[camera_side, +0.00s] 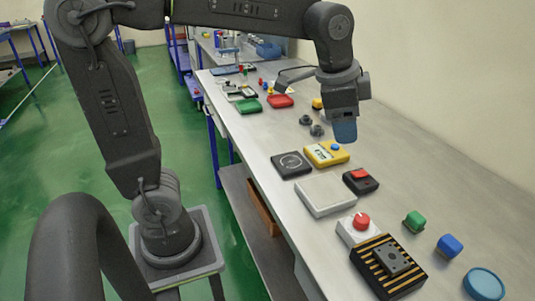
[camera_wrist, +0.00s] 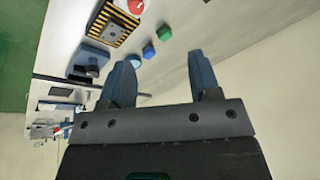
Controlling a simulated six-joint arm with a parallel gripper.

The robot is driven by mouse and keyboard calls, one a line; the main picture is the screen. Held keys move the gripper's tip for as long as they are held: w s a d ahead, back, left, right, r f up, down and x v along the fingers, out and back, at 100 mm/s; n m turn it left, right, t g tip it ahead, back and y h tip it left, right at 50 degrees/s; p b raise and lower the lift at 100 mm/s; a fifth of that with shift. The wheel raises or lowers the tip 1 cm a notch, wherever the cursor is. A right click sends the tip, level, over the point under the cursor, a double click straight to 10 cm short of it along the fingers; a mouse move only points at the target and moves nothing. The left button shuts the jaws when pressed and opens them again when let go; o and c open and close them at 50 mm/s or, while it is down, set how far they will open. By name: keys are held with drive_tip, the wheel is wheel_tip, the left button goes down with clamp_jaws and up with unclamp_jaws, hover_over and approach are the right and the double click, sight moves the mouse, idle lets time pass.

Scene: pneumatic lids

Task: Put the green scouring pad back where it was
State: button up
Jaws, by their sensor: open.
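A small green block (camera_side: 414,222) with a darker underside, which seems to be the green scouring pad, lies on the grey bench at the right. It also shows in the wrist view (camera_wrist: 165,33). A blue block (camera_side: 449,245) and a flat round blue disc (camera_side: 485,284) lie close by in a row with it. My gripper (camera_side: 345,132) is raised above the bench, behind and left of the green block and apart from it. In the wrist view its two blue fingers (camera_wrist: 161,68) are spread with nothing between them.
A striped black-and-yellow block (camera_side: 388,268), a white box with a red knob (camera_side: 360,227), a pale plate (camera_side: 325,193) and a yellow box (camera_side: 326,153) stand along the bench. A flat green item (camera_side: 248,106) lies farther back. Bare bench shows around the green block.

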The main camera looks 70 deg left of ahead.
drive_tip(key=s+a+f+n+t, duration=0.1)
drive_tip(key=s+f+n, duration=0.1)
drive_tip(key=s, duration=0.5)
drive_tip(key=s+a+f+n+t, duration=0.1)
drive_tip(key=s+f+n, duration=0.2)
drive_tip(key=s, duration=0.4)
drive_tip(key=shift+a+f+n, duration=0.25)
drive_tip(key=shift+a+n, duration=0.1)
drive_tip(key=shift+n, duration=0.55)
drive_tip(key=shift+o, duration=0.3)
drive_tip(key=shift+w, duration=0.1)
